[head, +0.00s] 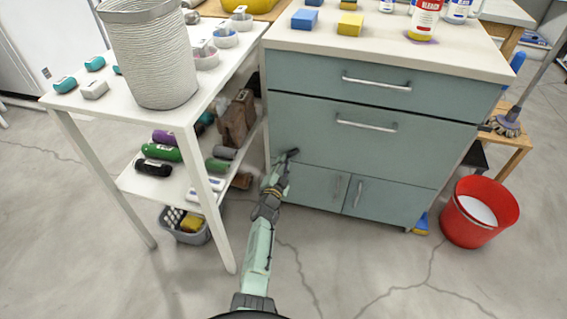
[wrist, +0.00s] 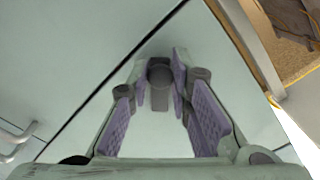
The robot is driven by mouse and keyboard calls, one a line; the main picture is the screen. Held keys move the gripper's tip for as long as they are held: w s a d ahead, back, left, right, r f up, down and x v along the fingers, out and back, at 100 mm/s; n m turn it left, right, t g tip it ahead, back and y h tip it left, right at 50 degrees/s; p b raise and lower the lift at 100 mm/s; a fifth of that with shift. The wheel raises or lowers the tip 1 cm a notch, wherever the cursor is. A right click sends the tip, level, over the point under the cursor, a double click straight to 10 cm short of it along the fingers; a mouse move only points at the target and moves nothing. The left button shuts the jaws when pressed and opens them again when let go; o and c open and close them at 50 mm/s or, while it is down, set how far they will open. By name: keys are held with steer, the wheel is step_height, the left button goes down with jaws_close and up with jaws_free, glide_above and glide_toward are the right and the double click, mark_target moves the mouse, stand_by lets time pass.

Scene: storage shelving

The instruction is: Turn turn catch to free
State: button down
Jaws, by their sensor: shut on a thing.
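The turn catch (wrist: 159,72) is a dark grey piece with a round end and a short bar. It sits on the pale green drawer front of the cabinet, close to a diagonal seam in the wrist view. My gripper (wrist: 160,92) has its purple-padded fingers on both sides of the catch bar and is shut on it. In the head view my gripper (head: 287,158) reaches the lower left of the wide drawer front (head: 335,145), just above the left door. The catch is small there, and its exact angle is hard to tell.
Two small doors with upright handles (head: 358,194) are below the drawer. A red bucket (head: 479,212) is on the floor at right. The floor in front is clear.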

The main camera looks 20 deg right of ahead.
steer(key=shift+d+r+n+p, duration=0.1)
steer(key=shift+n+p, duration=0.6)
steer(key=shift+n, duration=3.6)
steer(key=c, duration=1.5)
jaws_free()
steer(key=shift+o, duration=0.2)
steer(key=shift+s, duration=0.1)
